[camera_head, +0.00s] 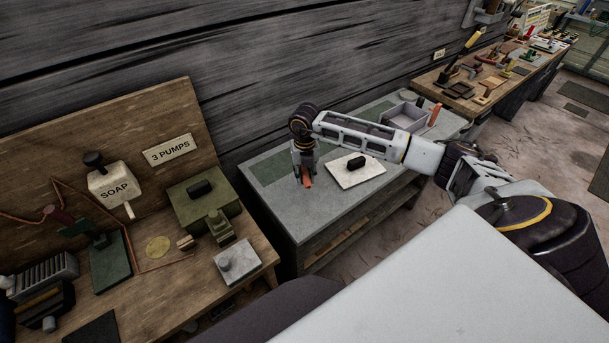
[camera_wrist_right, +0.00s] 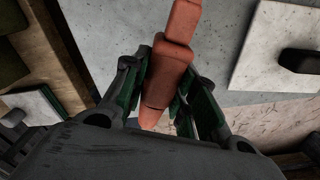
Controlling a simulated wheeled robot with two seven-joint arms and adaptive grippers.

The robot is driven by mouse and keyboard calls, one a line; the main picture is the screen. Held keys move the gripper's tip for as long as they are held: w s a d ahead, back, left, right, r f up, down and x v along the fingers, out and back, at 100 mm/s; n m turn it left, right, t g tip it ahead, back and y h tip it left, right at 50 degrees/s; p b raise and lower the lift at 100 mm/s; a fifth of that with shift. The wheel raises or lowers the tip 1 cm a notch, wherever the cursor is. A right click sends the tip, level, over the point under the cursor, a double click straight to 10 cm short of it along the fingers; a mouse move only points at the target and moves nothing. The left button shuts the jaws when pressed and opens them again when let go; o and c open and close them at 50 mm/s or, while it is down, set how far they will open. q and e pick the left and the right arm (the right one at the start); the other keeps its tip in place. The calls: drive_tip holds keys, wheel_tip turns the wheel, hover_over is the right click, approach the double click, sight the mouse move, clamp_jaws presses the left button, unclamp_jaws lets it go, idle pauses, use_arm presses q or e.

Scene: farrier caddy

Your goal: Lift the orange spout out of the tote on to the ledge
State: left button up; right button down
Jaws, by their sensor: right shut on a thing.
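My right gripper (camera_head: 304,176) is over the near left end of the grey table (camera_head: 335,215). It is shut on an orange spout (camera_wrist_right: 178,58), which also shows below the fingers in the head view (camera_head: 307,182). In the wrist view the spout lies between the two dark green-lined fingers (camera_wrist_right: 160,98), its narrow end toward the palm. I cannot tell whether it touches the table top. A grey tote (camera_head: 407,114) stands at the far end of the table, well apart from the gripper. My left gripper is not in view.
A white board with a black knob (camera_head: 355,171) lies on the table beside the gripper. Another orange piece (camera_head: 434,116) stands by the tote. A green patch (camera_head: 268,172) is at the table's left end. A wooden bench with a soap dispenser (camera_head: 115,185) stands left.

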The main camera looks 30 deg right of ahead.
drive_tip(key=m, duration=0.6)
drive_tip(key=shift+w+d, duration=0.15)
drive_tip(key=shift+w, duration=0.15)
drive_tip(key=m, duration=0.7)
drive_tip(key=shift+w+d, duration=0.1)
drive_tip(key=shift+w, duration=0.1)
drive_tip(key=shift+f, duration=0.15)
drive_tip(key=shift+f+b, duration=1.7)
drive_tip(key=shift+f, duration=1.15)
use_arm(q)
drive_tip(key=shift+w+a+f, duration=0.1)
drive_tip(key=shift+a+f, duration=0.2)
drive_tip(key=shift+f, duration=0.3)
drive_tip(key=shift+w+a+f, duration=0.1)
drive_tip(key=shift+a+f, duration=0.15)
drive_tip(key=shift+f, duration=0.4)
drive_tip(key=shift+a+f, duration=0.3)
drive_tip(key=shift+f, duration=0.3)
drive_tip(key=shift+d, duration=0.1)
